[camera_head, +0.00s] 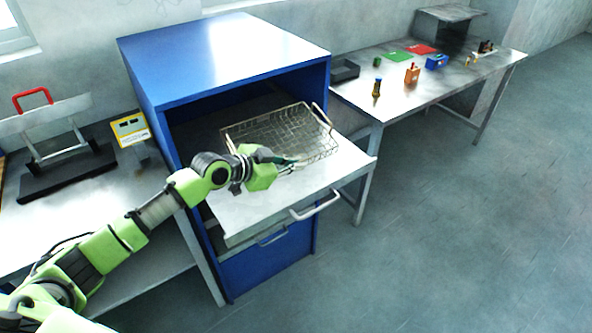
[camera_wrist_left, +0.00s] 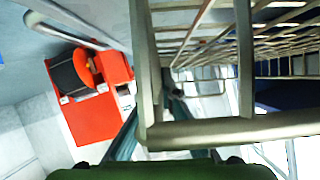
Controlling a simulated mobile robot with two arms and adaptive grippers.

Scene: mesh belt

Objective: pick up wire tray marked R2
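The wire tray (camera_head: 300,125) is a shallow mesh basket on the pulled-out grey shelf (camera_head: 345,160) of the blue cabinet. An upright loop handle (camera_head: 322,113) shows on its right side. My left gripper (camera_head: 288,160) is at the tray's near side. In the left wrist view, a metal handle loop (camera_wrist_left: 240,130) crosses close before the camera, with mesh (camera_wrist_left: 285,40) behind it. The dark fingers (camera_wrist_left: 155,115) are partly hidden by the loop, one on each side of its left bar; contact is unclear. No R2 mark is readable. My right gripper is not visible.
The blue cabinet (camera_head: 220,60) surrounds the shelf on both sides and above. The shelf's front handle (camera_head: 315,207) sticks out. A bench (camera_head: 400,95) with small objects is at right; the left table bears a black stand (camera_head: 65,175). A red object (camera_wrist_left: 90,105) shows in the wrist view.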

